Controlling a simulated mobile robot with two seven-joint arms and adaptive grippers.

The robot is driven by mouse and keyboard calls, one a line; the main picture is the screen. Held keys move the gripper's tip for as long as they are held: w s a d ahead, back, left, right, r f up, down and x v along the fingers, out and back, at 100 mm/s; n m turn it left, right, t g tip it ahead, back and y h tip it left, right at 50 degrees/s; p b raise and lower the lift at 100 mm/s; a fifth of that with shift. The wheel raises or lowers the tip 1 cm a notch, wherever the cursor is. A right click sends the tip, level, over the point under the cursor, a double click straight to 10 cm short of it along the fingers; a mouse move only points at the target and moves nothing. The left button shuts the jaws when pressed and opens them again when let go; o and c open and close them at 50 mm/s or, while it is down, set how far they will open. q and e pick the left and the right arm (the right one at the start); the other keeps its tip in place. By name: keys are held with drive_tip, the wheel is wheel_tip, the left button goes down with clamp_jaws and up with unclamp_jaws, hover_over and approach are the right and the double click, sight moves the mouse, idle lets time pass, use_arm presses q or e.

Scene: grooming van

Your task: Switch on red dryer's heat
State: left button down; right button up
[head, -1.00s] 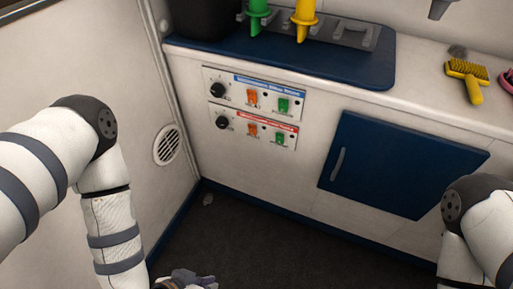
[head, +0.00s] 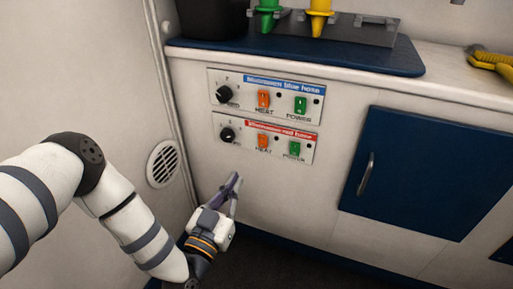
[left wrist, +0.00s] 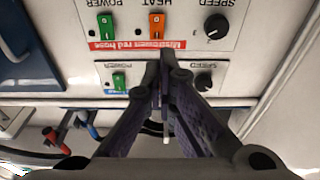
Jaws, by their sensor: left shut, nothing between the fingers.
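The red dryer's control panel (head: 240,145), with a red label, is the lower of two on the cabinet front. It bears a black speed knob (head: 227,135), an orange heat switch (head: 263,141) and a green power switch (head: 294,150). In the left wrist view, upside down, the orange heat switch (left wrist: 156,24) and green power switch (left wrist: 106,26) show above the fingers. My left gripper (head: 235,182) is shut and empty, below the red panel, with its fingers pointing up towards it. The fingertips (left wrist: 165,60) look apart from the switch. My right gripper is out of view.
The blue dryer's similar panel (head: 240,94) sits just above. A blue cabinet door (head: 410,170) with a handle is to the right. On the counter are a blue mat (head: 300,56), green (head: 267,20) and yellow (head: 319,20) nozzles, and a yellow brush (head: 492,66).

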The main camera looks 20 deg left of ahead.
sight(260, 138)
use_arm(q)
drive_tip(key=w+b, duration=0.1)
drive_tip(key=w, duration=0.3)
drive_tip(key=w+r+b, duration=0.1)
drive_tip(key=w, duration=0.3)
drive_tip(key=w+b, duration=0.2)
drive_tip(key=w, duration=0.3)
drive_tip(key=shift+d+r, duration=0.2)
drive_tip(key=shift+r, duration=0.3)
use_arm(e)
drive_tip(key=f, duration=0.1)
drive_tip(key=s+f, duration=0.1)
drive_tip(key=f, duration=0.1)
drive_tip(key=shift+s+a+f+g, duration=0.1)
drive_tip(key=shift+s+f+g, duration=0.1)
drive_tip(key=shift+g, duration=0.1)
